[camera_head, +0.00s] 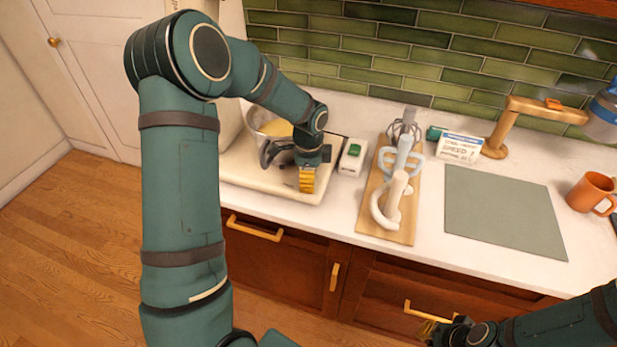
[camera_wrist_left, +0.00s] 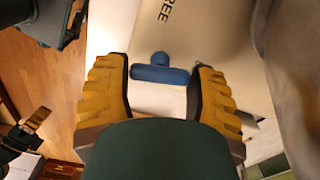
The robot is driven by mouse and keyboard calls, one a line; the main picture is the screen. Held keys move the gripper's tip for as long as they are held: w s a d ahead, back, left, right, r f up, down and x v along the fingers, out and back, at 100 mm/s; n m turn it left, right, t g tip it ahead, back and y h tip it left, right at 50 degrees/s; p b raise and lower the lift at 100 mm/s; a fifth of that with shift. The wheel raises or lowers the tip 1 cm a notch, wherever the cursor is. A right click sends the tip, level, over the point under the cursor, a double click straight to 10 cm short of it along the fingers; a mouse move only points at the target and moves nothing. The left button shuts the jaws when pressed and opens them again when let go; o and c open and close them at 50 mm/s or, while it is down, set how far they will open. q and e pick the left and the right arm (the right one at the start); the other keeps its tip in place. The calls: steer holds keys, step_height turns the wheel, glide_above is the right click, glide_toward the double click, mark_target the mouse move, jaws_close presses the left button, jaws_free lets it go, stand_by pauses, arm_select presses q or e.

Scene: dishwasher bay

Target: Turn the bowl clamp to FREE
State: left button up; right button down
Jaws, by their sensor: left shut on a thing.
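The bowl clamp (camera_wrist_left: 160,72) is a blue T-shaped lever in the left wrist view, on the pale mixer base (camera_wrist_left: 225,45). The word FREE is printed on the base beyond it. My left gripper (camera_wrist_left: 164,80) is shut on the clamp, one yellow finger on each side of its crossbar. In the head view my left gripper (camera_head: 306,180) is at the front of the mixer base (camera_head: 240,172), and the clamp is hidden there. The metal bowl (camera_head: 258,118) is partly hidden behind my left arm. My right gripper (camera_head: 430,326) is low at the bottom right, its fingers unclear.
A white box with a green switch (camera_head: 352,157) stands just right of the base. A wooden board (camera_head: 404,232) holds mixing attachments (camera_head: 390,205). A grey mat (camera_head: 503,212), a sign (camera_head: 459,149), a brass tap (camera_head: 505,125) and an orange mug (camera_head: 590,191) are further right.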

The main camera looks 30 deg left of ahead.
arm_select(q)
steer(key=n+b, duration=0.1)
steer(key=n, duration=0.3)
steer(key=shift+n, duration=0.3)
steer(key=n, duration=0.3)
steer(key=shift+n, duration=0.3)
steer(key=n, duration=0.3)
steer(key=shift+n+b, duration=0.3)
steer(key=shift+n, duration=1.7)
steer(key=o, duration=1.2)
steer(key=shift+r, duration=0.1)
